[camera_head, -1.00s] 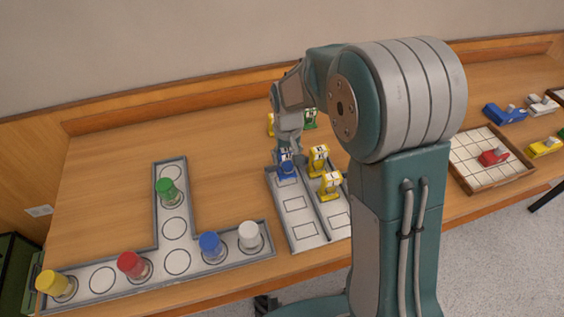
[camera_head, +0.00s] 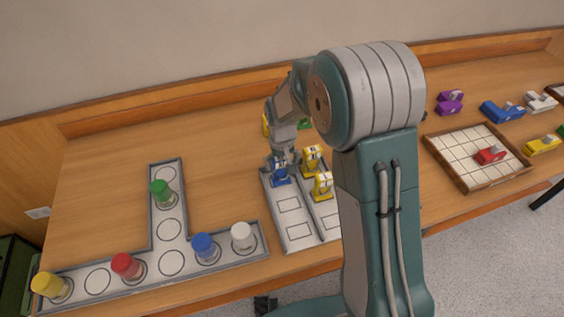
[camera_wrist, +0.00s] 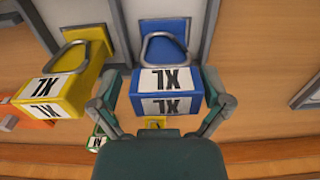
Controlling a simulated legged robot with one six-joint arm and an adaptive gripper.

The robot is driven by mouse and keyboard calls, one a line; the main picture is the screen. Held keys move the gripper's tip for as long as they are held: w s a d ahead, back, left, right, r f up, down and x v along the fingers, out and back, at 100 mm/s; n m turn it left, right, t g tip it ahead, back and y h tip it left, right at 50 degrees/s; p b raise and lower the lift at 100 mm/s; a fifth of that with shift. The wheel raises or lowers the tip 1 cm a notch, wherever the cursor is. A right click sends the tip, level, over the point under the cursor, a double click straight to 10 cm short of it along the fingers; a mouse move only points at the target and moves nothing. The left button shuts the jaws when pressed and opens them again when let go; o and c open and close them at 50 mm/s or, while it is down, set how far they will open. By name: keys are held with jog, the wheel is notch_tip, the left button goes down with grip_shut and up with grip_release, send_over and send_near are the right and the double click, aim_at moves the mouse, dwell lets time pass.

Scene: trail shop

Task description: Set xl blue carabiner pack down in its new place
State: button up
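The XL blue carabiner pack (camera_head: 281,179) is at the far end of the left lane of the grey two-lane tray (camera_head: 293,231). In the wrist view the blue pack (camera_wrist: 168,82) stands with its XL label towards me and a metal carabiner loop behind it. The gripper also shows in the head view (camera_head: 281,164). The pack's base looks at or close to the tray floor; contact is hard to tell.
Two yellow packs (camera_head: 322,186) stand in the right lane; a yellow XL pack (camera_wrist: 52,92) is close beside my left finger. A green pack (camera_wrist: 97,139) is behind the tray. Nearer outlined left-lane spaces are empty.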

jog(key=shift+a, duration=0.5)
jog(key=shift+a+r, duration=0.1)
jog(key=shift+r, duration=0.05)
notch_tip(320, 180, up, 12)
jog(key=shift+f, duration=0.15)
jog(key=shift+d+r, duration=0.2)
jog(key=shift+d, duration=0.05)
jog(key=s+d+r+m+t, duration=0.1)
jog(key=s+d+r, duration=0.2)
jog(key=s+r, duration=0.2)
jog(key=s+d+r+t, duration=0.2)
jog(key=s+d+r, duration=0.1)
jog(key=s+r, duration=0.2)
jog(key=s+d+r+m+t, duration=0.1)
jog(key=s+d, duration=0.3)
jog(key=s, duration=1)
jog(key=shift+t, duration=0.8)
jog(key=shift+s+d, duration=0.1)
